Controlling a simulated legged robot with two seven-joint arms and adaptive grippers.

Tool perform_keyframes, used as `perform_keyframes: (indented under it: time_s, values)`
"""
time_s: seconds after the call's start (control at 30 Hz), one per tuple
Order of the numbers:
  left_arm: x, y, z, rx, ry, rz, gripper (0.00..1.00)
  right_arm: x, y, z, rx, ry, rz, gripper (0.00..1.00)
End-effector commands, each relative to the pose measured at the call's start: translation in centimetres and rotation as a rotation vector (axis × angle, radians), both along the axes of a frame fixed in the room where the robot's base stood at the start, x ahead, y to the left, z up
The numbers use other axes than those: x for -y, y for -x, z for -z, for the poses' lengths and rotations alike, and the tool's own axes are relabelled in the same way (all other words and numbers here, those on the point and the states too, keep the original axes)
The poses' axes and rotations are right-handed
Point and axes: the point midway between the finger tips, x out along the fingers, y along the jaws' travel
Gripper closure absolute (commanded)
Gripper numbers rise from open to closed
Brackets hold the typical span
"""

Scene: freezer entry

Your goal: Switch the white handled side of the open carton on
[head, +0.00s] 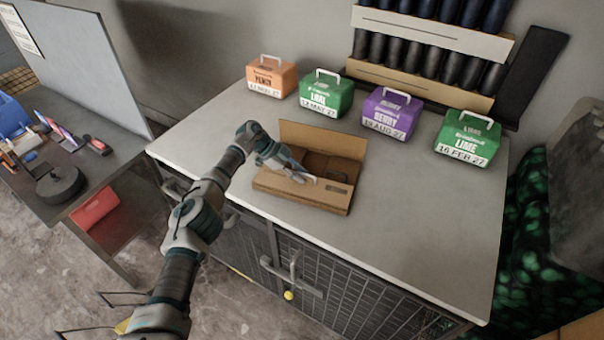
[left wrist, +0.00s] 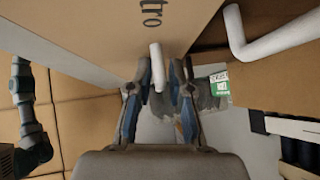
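The open brown carton (head: 302,195) sits on the grey counter, its back flap raised. In the head view my left gripper (head: 296,172) reaches over the carton's left part from above. In the left wrist view the left gripper's two fingers (left wrist: 161,88) are apart, with a white handle bar (left wrist: 157,66) between them. A gap shows beside the bar; I cannot tell whether either finger touches it. A second white bar (left wrist: 285,34) is at upper right, by brown cardboard. The carton's inside is partly hidden by the gripper. My right gripper is not in view.
Closed handled boxes stand along the counter's back: orange (head: 271,78), green (head: 326,94), purple (head: 390,115) and green (head: 467,140). A rack of dark rolls (head: 430,50) is behind. The counter right of the carton (head: 400,220) is clear.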

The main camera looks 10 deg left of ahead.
Motion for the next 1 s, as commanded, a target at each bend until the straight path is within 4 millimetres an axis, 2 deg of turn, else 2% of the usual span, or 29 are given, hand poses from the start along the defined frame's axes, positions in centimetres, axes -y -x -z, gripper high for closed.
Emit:
perform_keyframes:
  time_s: [0.17, 0.3, 0.6, 0.7, 1.0]
  values:
    - [0.1, 0.0, 0.0, 0.0, -0.003, 0.0, 0.79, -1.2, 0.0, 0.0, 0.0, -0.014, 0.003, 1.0]
    - [-0.1, 0.0, -0.3, 0.001, -0.004, -0.001, 0.79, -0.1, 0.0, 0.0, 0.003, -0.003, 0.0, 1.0]
    - [-4.2, -0.2, -3.8, 0.0, 0.003, -0.003, 0.79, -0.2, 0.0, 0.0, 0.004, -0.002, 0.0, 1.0]
    - [-5.0, -0.3, -4.4, 0.0, 0.002, -0.002, 0.79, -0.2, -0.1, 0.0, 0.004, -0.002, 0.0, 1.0]
    - [-5.9, -0.2, -5.1, 0.0, 0.003, 0.001, 0.79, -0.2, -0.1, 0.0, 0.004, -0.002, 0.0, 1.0]
